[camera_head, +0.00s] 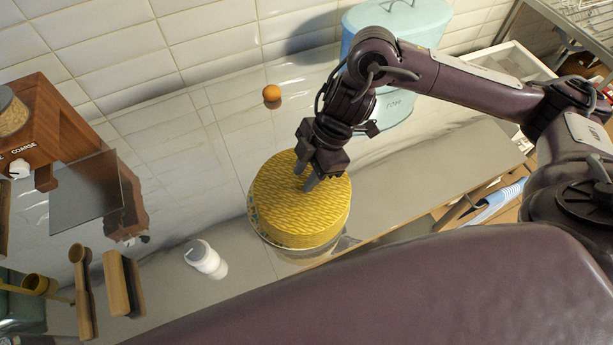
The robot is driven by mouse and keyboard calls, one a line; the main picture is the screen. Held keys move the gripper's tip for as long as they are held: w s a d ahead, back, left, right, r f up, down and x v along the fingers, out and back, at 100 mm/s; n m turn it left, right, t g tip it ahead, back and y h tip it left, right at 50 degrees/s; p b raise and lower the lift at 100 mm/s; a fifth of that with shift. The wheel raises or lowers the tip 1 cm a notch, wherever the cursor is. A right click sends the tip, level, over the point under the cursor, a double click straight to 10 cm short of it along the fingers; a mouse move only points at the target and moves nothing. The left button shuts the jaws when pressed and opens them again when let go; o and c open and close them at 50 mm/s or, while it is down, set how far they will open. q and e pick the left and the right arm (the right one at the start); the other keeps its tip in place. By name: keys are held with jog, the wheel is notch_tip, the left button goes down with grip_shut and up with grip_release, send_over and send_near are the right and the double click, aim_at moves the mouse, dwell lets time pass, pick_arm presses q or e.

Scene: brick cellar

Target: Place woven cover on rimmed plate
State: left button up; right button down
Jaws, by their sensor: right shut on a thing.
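The yellow woven cover (290,215) is a round, drum-shaped thing in the middle of the counter. The rimmed plate (254,222) shows as a thin pale patterned edge under the cover's left and lower side; the rest of it is hidden. The cover sits over the plate, and I cannot tell whether it rests fully on it. My right gripper (308,183) reaches down from above and is shut at the cover's top middle; the small part it grips is hidden between the fingers. My left gripper is not in view.
A light blue bin (398,112) stands behind my right arm. A white bottle (205,259), wooden tools (122,282) and a wooden grinder (52,130) are on the left. The counter's front edge runs close below the cover.

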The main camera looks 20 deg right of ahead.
notch_tip(320, 180, down, 3)
jog(key=shift+r, duration=0.1)
jog(key=shift+f, duration=0.2)
jog(key=c, duration=1)
grip_release()
jog(key=shift+c, duration=0.2)
